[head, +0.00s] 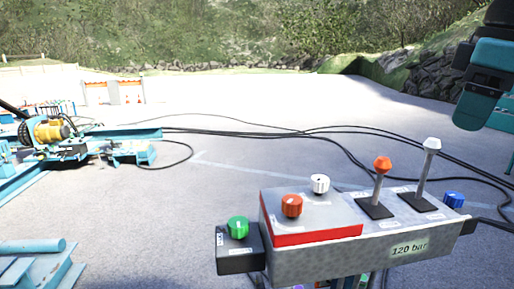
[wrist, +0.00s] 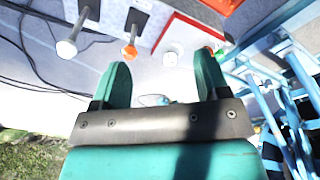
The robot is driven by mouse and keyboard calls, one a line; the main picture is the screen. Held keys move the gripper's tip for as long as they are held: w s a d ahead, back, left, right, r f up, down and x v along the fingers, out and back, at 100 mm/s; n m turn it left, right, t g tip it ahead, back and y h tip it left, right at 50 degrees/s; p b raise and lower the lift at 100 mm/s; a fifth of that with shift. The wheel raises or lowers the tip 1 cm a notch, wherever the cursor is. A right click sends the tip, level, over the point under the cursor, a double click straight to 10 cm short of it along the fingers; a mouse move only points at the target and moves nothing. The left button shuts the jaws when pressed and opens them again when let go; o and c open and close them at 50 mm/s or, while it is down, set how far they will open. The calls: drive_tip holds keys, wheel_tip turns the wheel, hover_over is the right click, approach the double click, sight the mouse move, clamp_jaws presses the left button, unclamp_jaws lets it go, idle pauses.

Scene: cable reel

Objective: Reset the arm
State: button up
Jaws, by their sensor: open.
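My gripper (wrist: 160,88) is open in the wrist view, its two teal fingers apart with nothing held between them. In the head view only a teal and black part of my arm shows at the upper right, apart from the control box (head: 350,258). The box carries a white-knobbed lever (head: 431,146), an orange-knobbed lever (head: 382,166), a white knob (head: 320,183), a red knob (head: 291,206) and a green button (head: 238,227). The white lever (wrist: 67,47) and orange lever (wrist: 129,50) also show in the wrist view, beyond the fingers.
A blue cap (head: 453,200) sits at the box's right end. Black cables (head: 290,133) run across the pavement behind it. Blue machinery with a yellow drum (head: 50,131) stands at the left. Barriers (head: 112,93) stand far back. The middle pavement is mostly clear.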

drive_tip(key=s+a+f+y+b, duration=0.1)
drive_tip(key=s+a+f, duration=0.3)
drive_tip(key=f, duration=0.5)
drive_tip(key=s+a+f+m+g+y+b, duration=0.1)
drive_tip(key=s+a+f+b, duration=0.3)
drive_tip(key=a+f, duration=0.3)
drive_tip(key=s+a+f+g+y+b, duration=0.1)
drive_tip(key=s+a+f+b, duration=0.1)
drive_tip(key=s+a+f, duration=0.4)
drive_tip(key=x, duration=0.4)
drive_tip(key=shift+d+f+b, duration=0.3)
drive_tip(key=shift+f+b, duration=0.05)
drive_tip(key=shift+f, duration=0.05)
drive_tip(key=shift+s, duration=0.1)
